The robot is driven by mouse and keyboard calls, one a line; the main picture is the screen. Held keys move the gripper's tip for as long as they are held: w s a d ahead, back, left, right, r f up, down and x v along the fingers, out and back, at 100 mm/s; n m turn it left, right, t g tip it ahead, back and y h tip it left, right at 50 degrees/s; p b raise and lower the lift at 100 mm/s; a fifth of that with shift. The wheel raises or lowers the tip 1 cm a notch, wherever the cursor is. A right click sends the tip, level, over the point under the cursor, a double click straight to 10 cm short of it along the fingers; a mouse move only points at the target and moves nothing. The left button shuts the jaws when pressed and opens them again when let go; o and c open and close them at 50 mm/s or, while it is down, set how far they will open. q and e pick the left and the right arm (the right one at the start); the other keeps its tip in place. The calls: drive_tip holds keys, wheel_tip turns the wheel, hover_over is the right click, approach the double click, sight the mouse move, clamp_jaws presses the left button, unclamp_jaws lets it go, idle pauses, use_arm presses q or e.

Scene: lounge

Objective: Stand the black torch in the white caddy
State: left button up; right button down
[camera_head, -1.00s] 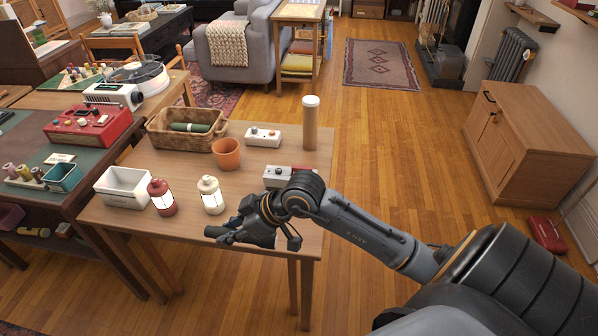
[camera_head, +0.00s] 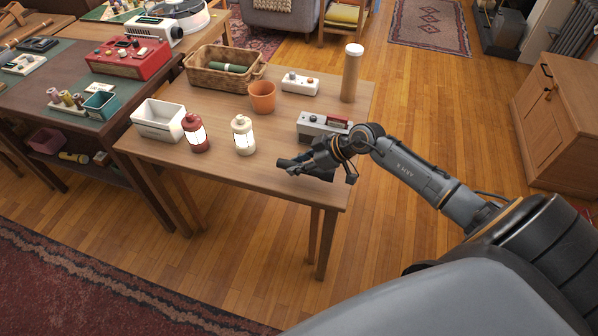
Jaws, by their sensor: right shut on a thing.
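My right gripper (camera_head: 303,165) is low over the table's front right part, to the right of the caddy and the lanterns. It is shut on the black torch (camera_head: 286,163), a dark shape that is hard to tell from the dark fingers. The torch seems to lie roughly level; whether it touches the tabletop I cannot tell. My left gripper is not in view.
The table's (camera_head: 225,174) front strip is bare.

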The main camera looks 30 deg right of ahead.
drive_tip(key=shift+d+f, duration=0.15)
drive_tip(key=shift+f, duration=1.5)
drive_tip(key=c, duration=1.1)
unclamp_jaws()
drive_tip(key=shift+f, duration=0.15)
drive_tip(key=p+v, duration=0.1)
drive_tip(key=v, duration=1)
drive_tip(key=shift+s+d+r, duration=0.25)
drive_tip(key=shift+r, duration=0.3)
drive_tip(key=shift+a, duration=0.1)
